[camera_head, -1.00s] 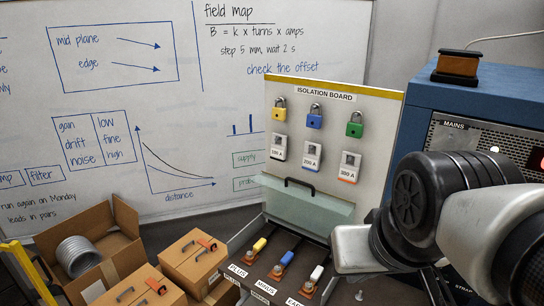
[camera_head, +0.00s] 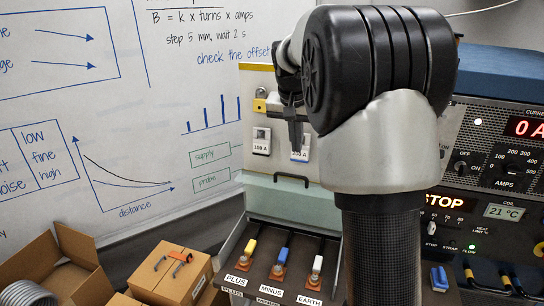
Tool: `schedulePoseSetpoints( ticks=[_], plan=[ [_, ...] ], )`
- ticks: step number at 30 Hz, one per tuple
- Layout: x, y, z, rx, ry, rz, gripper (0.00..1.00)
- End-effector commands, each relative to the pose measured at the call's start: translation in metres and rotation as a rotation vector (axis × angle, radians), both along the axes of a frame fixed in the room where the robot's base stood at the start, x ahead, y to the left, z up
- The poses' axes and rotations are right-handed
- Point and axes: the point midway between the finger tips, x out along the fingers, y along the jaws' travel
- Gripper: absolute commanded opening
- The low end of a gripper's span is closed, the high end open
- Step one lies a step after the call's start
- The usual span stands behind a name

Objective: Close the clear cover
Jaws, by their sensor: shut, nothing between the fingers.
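The clear cover (camera_head: 262,206) is a pale green see-through panel with a black handle (camera_head: 291,179) on its top edge. It stands raised at the back of the terminal box (camera_head: 238,262), which lies open in front. Inside are the PLUS, MINUS and EARTH terminals with yellow, blue and white plugs. My gripper (camera_head: 296,146) is dark, points down and appears shut and empty. In the picture it is above the handle, in front of the isolation board, with a gap between them. My arm hides the right part of the cover and box.
The isolation board (camera_head: 262,165) with tagged fuses stands behind the cover. A blue power supply (camera_head: 500,100) with a lit display is at right, with a STOP panel (camera_head: 480,203) below. Cardboard boxes (camera_head: 165,270) are at lower left. A whiteboard (camera_head: 95,120) fills the back left.

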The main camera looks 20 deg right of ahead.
Motion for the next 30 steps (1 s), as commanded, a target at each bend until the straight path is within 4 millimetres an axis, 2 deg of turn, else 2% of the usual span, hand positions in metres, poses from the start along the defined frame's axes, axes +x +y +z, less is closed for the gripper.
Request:
schedulePoseSetpoints(
  ticks=[5, 12, 18, 24, 30],
  plan=[
    [0.009, -0.006, -0.017, -0.002, 0.004, -0.010, 0.00],
    [0.021, -0.014, -0.058, -0.001, 0.005, -0.008, 0.00],
    [0.030, -0.019, -0.085, -0.001, 0.003, -0.007, 0.00],
    [0.034, -0.022, -0.095, -0.001, 0.001, -0.007, 0.00],
    [0.034, -0.022, -0.096, -0.001, 0.001, -0.007, 0.00]
  ],
)
